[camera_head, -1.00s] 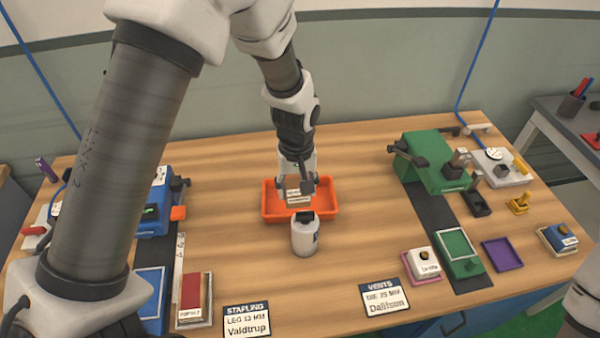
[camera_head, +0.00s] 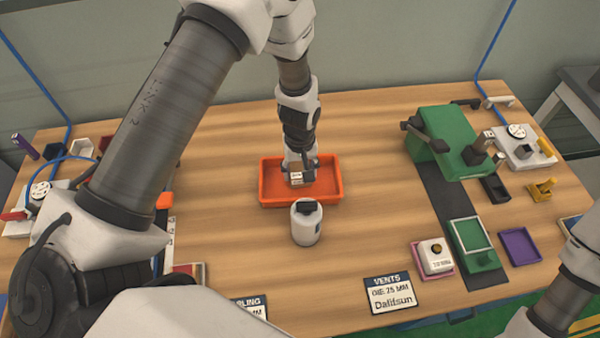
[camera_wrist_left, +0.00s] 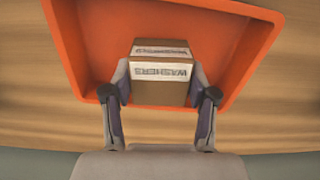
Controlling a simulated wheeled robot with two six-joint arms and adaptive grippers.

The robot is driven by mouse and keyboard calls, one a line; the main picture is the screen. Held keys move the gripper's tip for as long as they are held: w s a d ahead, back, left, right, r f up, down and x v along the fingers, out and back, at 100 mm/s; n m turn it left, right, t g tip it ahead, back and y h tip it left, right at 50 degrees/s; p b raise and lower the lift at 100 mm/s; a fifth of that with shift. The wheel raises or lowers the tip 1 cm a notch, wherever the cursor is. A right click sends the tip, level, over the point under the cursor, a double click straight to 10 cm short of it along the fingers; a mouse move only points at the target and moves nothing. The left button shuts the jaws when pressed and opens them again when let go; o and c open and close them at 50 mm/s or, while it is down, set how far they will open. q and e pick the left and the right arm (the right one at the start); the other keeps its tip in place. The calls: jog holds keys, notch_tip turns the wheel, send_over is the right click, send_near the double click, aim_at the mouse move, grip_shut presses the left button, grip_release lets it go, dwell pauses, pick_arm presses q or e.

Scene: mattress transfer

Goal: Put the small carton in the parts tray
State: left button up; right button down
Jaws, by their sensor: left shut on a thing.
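The small carton (camera_wrist_left: 160,73) is a brown box with white labels reading "WASHERS". In the left wrist view my left gripper (camera_wrist_left: 160,92) has one finger on each side of it and is shut on it. The parts tray (camera_wrist_left: 95,50) is a shallow orange tray in the middle of the table; it also shows in the head view (camera_head: 334,181). In the head view the left gripper (camera_head: 299,176) and the carton (camera_head: 296,179) are within the tray's outline. I cannot tell whether the carton touches the tray floor. My right gripper is not in view.
A white bottle with a dark cap (camera_head: 306,224) stands just in front of the tray. Wood between the tray and the green machine is clear.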

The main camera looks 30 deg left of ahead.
pick_arm(q)
notch_tip(320, 180, down, 2)
jog(key=shift+f, duration=0.1)
jog(key=shift+s, duration=0.1)
jog(key=o, duration=1.3)
jog(key=shift+f, duration=0.15)
jog(key=shift+c, duration=0.2)
